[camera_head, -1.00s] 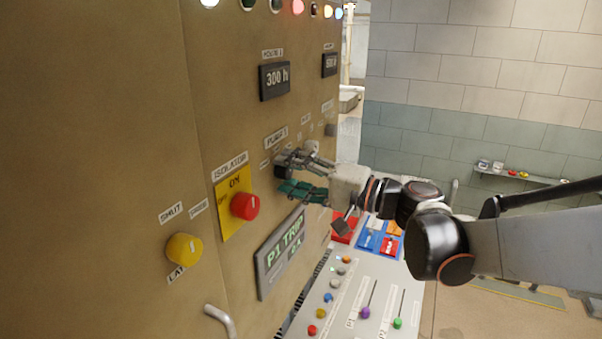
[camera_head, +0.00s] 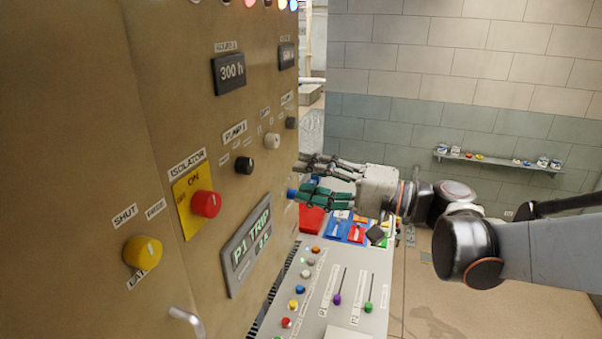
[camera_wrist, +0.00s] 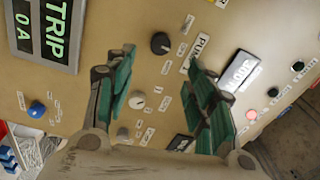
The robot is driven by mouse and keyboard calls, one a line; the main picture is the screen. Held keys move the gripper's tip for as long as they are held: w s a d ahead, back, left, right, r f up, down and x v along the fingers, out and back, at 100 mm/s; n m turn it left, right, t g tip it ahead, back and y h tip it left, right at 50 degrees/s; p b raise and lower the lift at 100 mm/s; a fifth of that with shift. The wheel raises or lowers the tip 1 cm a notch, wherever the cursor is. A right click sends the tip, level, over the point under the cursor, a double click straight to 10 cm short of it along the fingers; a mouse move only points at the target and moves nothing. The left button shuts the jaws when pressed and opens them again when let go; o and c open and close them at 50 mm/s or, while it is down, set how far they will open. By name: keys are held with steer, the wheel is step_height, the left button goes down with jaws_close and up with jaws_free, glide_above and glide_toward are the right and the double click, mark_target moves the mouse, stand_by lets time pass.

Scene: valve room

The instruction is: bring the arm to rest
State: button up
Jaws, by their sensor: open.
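My gripper (camera_head: 312,180) is open and empty in front of the tan panel (camera_head: 100,90), its fingers pointing left toward the panel. A black knob (camera_head: 244,165) under the PUMP 1 label is left of the fingertips, with a gap between. In the wrist view my gripper (camera_wrist: 165,90) has its two green-padded fingers spread wide. The black knob (camera_wrist: 160,43) and a white knob (camera_wrist: 137,100) show between them on the panel. A blue button (camera_head: 292,193) is beside the lower finger in the head view. My arm reaches in from the right.
The panel carries a red isolator knob (camera_head: 206,204), a yellow knob (camera_head: 142,252), a P1 TRIP display (camera_head: 247,246) and a metal handle (camera_head: 186,320). A sloped console (camera_head: 325,295) with levers and buttons lies below my gripper. A shelf (camera_head: 500,161) is on the back wall. Open floor lies right.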

steer(key=s+d+f+h+b, duration=0.2)
steer(key=s+f+h+b, duration=0.25)
steer(key=f, duration=0.55)
steer(key=s+d+f+h+b, duration=0.1)
steer(key=s+f+h+b, duration=0.35)
steer(key=f, duration=0.55)
steer(key=s+d+f+n+h+b, duration=0.1)
steer(key=s+d+f+h+b, duration=0.3)
steer(key=d+f, duration=0.2)
steer(key=s+d+f+n+h+b, duration=0.1)
steer(key=s+d+f+h+b, duration=0.2)
steer(key=d+f, duration=0.3)
steer(key=shift+s+d+f+t+h+b, duration=0.35)
steer(key=shift+d+h+b, duration=0.25)
steer(key=shift+d, duration=0.4)
steer(key=shift+c, duration=0.6)
